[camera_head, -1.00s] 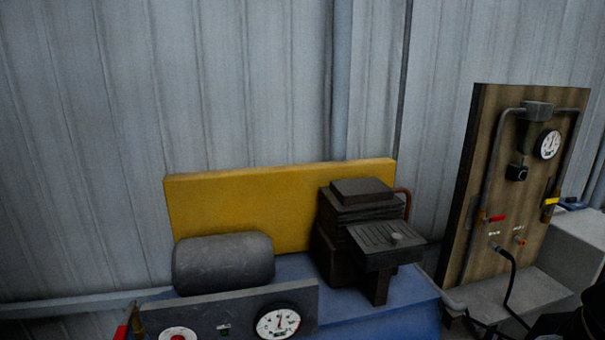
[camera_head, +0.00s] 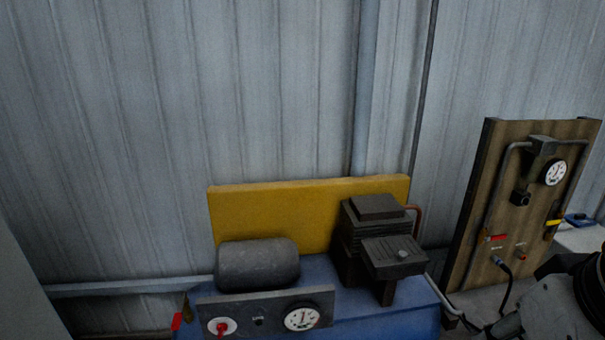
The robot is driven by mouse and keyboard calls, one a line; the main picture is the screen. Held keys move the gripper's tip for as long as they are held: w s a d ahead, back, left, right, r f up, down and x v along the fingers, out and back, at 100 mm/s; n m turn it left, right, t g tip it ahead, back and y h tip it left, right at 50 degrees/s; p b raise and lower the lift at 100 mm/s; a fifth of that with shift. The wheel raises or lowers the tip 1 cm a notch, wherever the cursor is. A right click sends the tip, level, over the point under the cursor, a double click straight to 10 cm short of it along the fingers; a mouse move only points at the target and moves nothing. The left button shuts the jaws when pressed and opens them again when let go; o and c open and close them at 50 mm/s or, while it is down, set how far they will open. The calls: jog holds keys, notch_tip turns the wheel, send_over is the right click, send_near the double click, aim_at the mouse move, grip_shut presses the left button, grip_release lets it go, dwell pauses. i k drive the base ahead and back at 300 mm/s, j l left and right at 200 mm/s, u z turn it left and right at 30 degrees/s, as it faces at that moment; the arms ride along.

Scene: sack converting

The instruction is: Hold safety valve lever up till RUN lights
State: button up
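A blue compressor-like machine (camera_head: 385,320) stands against the wall, with a dark tank (camera_head: 258,265), a ribbed dark block (camera_head: 365,240) and a front panel (camera_head: 266,308). The panel has a red knob on a white disc (camera_head: 222,327), a round gauge (camera_head: 302,319) and a small dark fitting (camera_head: 258,321) with an unreadable label. A small brass fitting (camera_head: 187,308) with a red tab (camera_head: 177,322) sits left of the panel; I cannot tell whether this is the safety valve lever. No lit RUN lamp is discernible. My grey arm shows at lower right, without visible fingertips.
A wooden board (camera_head: 477,210) at right carries pipes, a gauge (camera_head: 554,172), a red handle (camera_head: 497,238), a yellow handle (camera_head: 556,222) and a black cable (camera_head: 508,290). A yellow panel (camera_head: 300,212) stands behind the machine. A grey upright surface (camera_head: 18,290) edges the lower left.

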aim_at(178, 316)
jog(key=u, duration=1.25)
